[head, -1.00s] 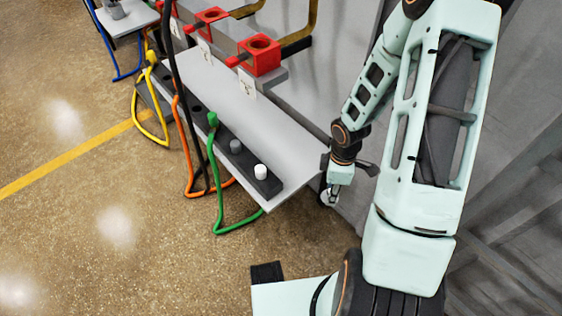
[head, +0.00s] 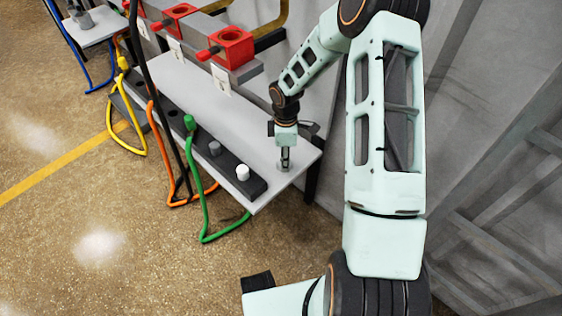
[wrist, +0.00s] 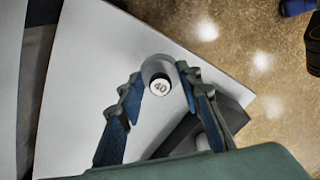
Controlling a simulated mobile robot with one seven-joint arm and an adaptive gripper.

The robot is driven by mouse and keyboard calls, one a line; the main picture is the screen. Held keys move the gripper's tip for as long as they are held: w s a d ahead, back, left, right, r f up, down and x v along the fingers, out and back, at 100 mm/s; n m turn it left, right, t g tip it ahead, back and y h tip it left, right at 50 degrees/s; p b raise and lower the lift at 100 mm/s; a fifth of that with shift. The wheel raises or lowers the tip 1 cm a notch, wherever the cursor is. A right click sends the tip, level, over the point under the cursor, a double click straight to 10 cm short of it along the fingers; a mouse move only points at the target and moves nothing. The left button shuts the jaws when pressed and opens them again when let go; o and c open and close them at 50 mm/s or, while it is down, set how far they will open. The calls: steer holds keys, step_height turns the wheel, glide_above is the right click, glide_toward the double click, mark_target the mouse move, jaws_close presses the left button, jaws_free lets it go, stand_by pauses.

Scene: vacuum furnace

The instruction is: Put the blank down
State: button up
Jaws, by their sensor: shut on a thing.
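The blank is a grey cylinder (wrist: 155,68) with a white end marked 40, held between the blue-padded fingers of my gripper (wrist: 162,77) in the wrist view. In the head view my gripper (head: 285,156) points down over the right end of the light grey shelf (head: 225,120). The blank (head: 284,167) shows there as a grey round shape under the fingertips. I cannot tell whether its underside touches the shelf or is just above it. The gripper is shut on it, and its sides are partly hidden by the fingers.
A dark strip (head: 257,187) along the shelf's front edge holds a white peg (head: 242,172), a grey peg (head: 215,148) and coloured cable plugs. A red holed block (head: 231,46) stands behind. The shelf's right corner is close to my gripper. Bare shelf lies to its left.

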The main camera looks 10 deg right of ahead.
steer(key=shift+w+a, duration=0.2)
steer(key=shift+w, duration=0.45)
steer(key=shift+w+a+f, duration=0.15)
steer(key=shift+w+a, duration=0.1)
steer(key=shift+w, duration=0.25)
steer(key=shift+f+b, duration=0.9)
steer(key=shift+f, duration=0.7)
steer(key=shift+s+f, duration=0.1)
steer(key=shift+f, duration=0.1)
steer(key=o, duration=1.2)
steer(key=shift+r, duration=0.1)
